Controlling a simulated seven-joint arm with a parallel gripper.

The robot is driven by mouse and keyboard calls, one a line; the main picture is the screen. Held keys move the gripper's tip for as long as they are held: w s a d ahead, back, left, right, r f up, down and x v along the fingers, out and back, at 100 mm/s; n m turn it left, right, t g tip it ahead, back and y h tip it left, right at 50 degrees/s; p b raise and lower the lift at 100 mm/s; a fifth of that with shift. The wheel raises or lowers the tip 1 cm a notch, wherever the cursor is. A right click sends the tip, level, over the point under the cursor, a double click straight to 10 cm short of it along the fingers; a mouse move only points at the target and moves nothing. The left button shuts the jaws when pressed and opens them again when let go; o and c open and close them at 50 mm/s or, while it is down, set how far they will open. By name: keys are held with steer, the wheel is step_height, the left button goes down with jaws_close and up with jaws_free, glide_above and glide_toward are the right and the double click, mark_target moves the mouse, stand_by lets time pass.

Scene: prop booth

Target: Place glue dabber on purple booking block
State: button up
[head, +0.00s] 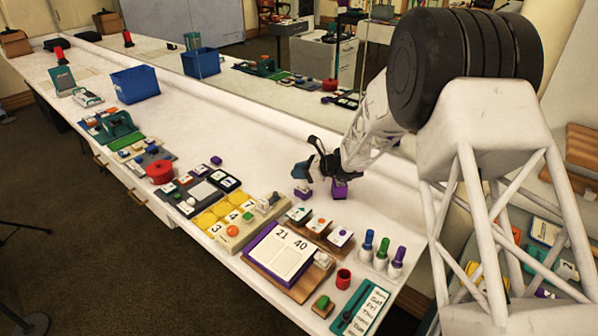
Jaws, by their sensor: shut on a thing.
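My gripper (317,160) is above the white counter, right of centre. A small blue-grey piece (302,168) shows at its fingertips; I take this as the glue dabber held in the shut jaws, though its shape is hard to make out. A purple-edged block (262,256) with a white top page marked 21 and 40 lies on a wooden board toward the front; I take it as the purple booking block. The gripper is beyond this block and above it in the picture, apart from it. Two small purple pieces (302,193) and (340,190) show below the gripper.
Several bottles with coloured caps (381,252) stand right of the block, near a red cup (343,278). Small stamps (319,224) sit just behind it. Yellow number tiles (220,210) lie to its left. A blue bin (135,84) stands far left. Counter behind the items is clear.

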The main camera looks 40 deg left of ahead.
steer(key=shift+f, duration=0.15)
steer(key=o, duration=0.9)
steer(key=shift+d+r, duration=0.15)
steer(key=shift+r, duration=0.05)
steer(key=v, duration=1.1)
steer(key=shift+w+d, duration=0.2)
steer(key=shift+d, duration=0.1)
steer(key=shift+r, duration=0.15)
